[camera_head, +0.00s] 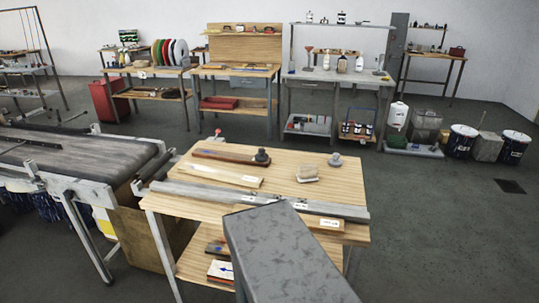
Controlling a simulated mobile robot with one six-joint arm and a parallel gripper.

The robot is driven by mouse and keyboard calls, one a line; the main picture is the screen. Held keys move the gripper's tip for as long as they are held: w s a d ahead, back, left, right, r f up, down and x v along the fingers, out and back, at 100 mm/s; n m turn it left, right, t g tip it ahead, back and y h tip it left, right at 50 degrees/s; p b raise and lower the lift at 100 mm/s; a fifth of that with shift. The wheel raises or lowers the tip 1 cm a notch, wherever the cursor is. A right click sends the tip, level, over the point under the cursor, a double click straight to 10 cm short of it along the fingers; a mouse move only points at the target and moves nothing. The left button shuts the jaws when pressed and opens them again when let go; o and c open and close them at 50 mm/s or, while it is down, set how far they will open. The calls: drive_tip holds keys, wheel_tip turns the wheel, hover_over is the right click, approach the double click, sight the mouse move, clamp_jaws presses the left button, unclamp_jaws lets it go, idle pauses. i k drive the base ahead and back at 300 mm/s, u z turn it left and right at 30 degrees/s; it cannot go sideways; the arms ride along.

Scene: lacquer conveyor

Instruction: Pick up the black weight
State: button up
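A small black weight (262,157) with a rounded knob top stands on the wooden work table (345,180), at or against the right end of a dark brown board (222,156). A similar but lighter grey weight (335,160) stands apart from it, at the back right of the same table. My gripper is not in view.
A pale board (222,174), a small light block (307,173) and a long grey metal bar (260,200) lie on the table. A labelled plank (330,225) lies in front. A conveyor (70,150) stands left.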

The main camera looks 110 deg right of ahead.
sight(261, 157)
drive_tip(key=u, duration=0.3)
drive_tip(key=k, duration=0.6)
drive_tip(key=z, duration=2.1)
drive_tip(key=i, duration=1)
drive_tip(key=z, duration=0.2)
drive_tip(key=k, duration=0.3)
drive_tip(key=u, duration=0.05)
